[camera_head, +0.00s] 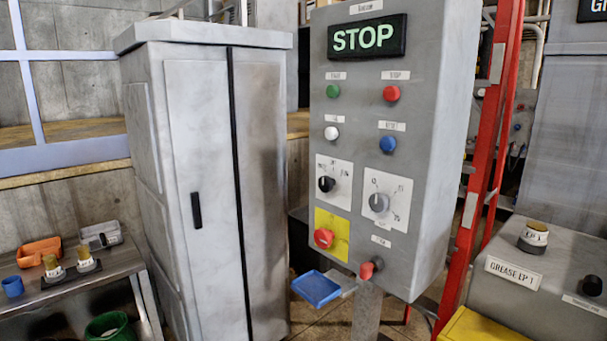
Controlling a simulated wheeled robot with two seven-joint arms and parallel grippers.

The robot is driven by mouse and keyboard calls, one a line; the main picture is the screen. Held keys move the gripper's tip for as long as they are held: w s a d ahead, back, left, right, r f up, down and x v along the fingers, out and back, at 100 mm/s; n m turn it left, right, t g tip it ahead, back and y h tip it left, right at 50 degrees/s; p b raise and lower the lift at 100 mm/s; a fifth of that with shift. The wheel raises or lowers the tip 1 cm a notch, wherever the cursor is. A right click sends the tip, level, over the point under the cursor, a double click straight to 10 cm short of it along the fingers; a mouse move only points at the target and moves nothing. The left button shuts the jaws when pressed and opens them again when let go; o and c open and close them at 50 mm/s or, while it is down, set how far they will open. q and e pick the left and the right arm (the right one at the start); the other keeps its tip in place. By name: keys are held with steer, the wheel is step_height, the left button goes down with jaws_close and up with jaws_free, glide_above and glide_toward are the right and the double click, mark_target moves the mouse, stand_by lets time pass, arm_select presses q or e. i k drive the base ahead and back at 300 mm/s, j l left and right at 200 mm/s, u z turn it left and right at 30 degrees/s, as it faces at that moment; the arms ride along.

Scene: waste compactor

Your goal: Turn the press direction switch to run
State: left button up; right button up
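A grey control box (440,120) on a post stands right of centre, with a lit STOP sign (366,37) at its top. Two rotary switches sit on white plates in its lower half: a black-knobbed switch (326,184) on the left and a grey-knobbed switch (379,202) on the right. Their labels are too small to read surely, so I cannot tell which is the press direction switch or where it points. Neither of my grippers is in view.
The panel also bears green (332,91), red (391,93), white (331,133) and blue (387,145) buttons, a red emergency button (324,238) on yellow, and a red knob (368,270). A blue tray (316,288) juts out below. A grey cabinet (205,130) stands left.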

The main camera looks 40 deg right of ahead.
mark_target(325, 184)
steer(key=i+z, duration=0.45)
steer(key=i+j+z, duration=0.15)
steer(key=z, duration=0.3)
steer(key=i+j+z, duration=0.4)
steer(key=i+l, duration=0.05)
steer(key=l, duration=0.05)
